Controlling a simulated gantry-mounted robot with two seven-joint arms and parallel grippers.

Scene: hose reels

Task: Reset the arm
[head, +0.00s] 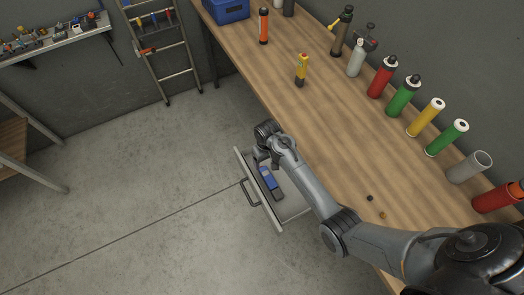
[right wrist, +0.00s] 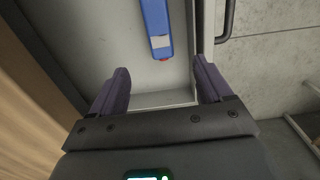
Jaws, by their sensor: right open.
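My right arm reaches in from the lower right of the head view, across the wooden workbench (head: 335,130). Its gripper (head: 262,158) is over the open drawer (head: 290,207) at the bench's front side. In the right wrist view, the two dark fingers of the right gripper (right wrist: 160,92) are spread apart with nothing between their tips. A blue tool (head: 268,180) lies in the drawer; it also shows in the right wrist view (right wrist: 156,20), beyond the fingers and apart from them. My left gripper is not in view.
Bottles and canisters, such as a red one (head: 382,78) and a green one (head: 403,96), line the bench's back. A yellow tool (head: 302,70) stands nearer. A blue crate (head: 228,10) is at the far end. A ladder (head: 165,55) leans on the wall.

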